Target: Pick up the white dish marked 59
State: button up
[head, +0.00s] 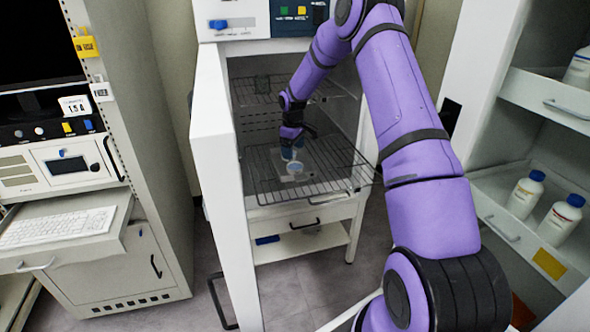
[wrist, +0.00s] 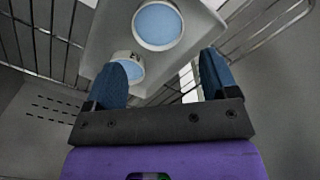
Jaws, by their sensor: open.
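Two white round dishes with pale blue contents stand on a grey tray (wrist: 103,42) inside the freeze dryer. In the wrist view one dish (wrist: 158,47) is at the top centre, and the other dish (wrist: 113,56) is lower left, partly behind my left finger. Dark marks show on the lower dish's rim, but I cannot read 59 on either. In the head view a white dish (head: 295,168) shows on the tray just below my gripper (head: 292,146). My gripper (wrist: 168,68) is open, its blue fingers apart with nothing held between them.
The tray rests on a pulled-out wire shelf (head: 335,188); another wire shelf (head: 245,97) is above it. The open white door (head: 215,180) stands on the left. A cabinet with bottles (head: 525,195) is on the right. A keyboard drawer (head: 60,228) juts out at far left.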

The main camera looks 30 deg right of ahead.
aim_at(295, 165)
jog(key=shift+s+d+f, duration=0.15)
jog(key=shift+f, duration=1.6)
jog(key=shift+s+d+f, duration=0.1)
jog(key=shift+f, duration=1.6)
jog(key=c, duration=0.8)
jog(key=shift+o, duration=0.2)
